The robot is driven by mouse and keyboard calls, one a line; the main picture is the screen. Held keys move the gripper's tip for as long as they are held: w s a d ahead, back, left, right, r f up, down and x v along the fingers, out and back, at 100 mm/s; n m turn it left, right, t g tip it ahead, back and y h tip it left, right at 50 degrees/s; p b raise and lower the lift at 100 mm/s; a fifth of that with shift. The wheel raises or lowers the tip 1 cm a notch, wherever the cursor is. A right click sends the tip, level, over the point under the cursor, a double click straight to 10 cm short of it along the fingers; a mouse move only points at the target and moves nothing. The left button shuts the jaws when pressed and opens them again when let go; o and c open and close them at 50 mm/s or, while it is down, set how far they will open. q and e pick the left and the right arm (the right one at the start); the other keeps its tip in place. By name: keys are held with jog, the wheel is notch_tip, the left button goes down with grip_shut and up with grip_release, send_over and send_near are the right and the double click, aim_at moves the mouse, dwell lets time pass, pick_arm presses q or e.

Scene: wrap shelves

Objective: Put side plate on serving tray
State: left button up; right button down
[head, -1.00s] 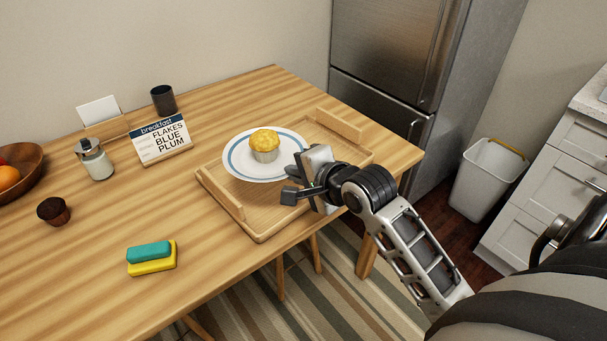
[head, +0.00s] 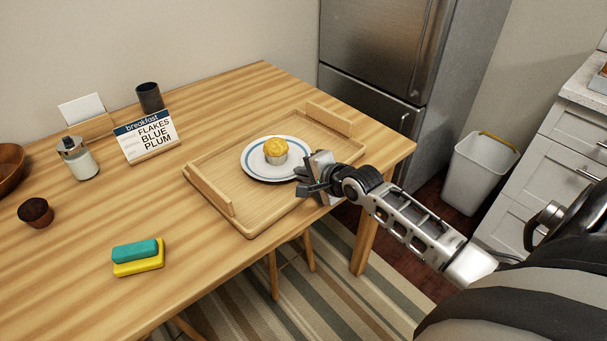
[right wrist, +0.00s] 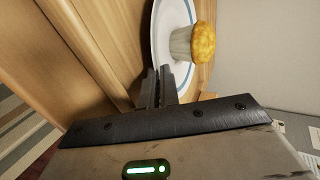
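The side plate (head: 256,172), white with a blue ring, carries a yellow muffin (head: 275,151). It sits low within the wooden serving tray (head: 245,222), toward the tray's right half. I cannot tell whether its underside fully touches the tray floor. My right gripper (head: 310,178) is at the plate's right front edge, over the tray's front side. In the right wrist view, its fingers (right wrist: 160,88) are close together on the rim of the plate (right wrist: 160,40), with the muffin (right wrist: 197,43) beyond. My left gripper is not in view.
The table (head: 215,100) is clear behind the tray.

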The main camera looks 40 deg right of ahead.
jog(key=shift+r, duration=0.1)
jog(key=c, duration=1.9)
grip_release()
jog(key=shift+c, duration=0.2)
jog(key=a+p+v, duration=0.1)
jog(key=p+v, duration=0.1)
jog(key=v, duration=1)
jog(key=s+a+f+n+g+y, duration=0.1)
jog(key=s+a+f+n, duration=0.4)
jog(key=a+n, duration=0.4)
jog(key=s+a+f+n+y, duration=0.1)
jog(key=s+a+f+n, duration=0.4)
jog(key=a+n, duration=0.5)
jog(key=shift+s+a+f+n+g, duration=0.3)
jog(key=shift+s+a+f+g, duration=0.1)
jog(key=shift+s+a, duration=0.4)
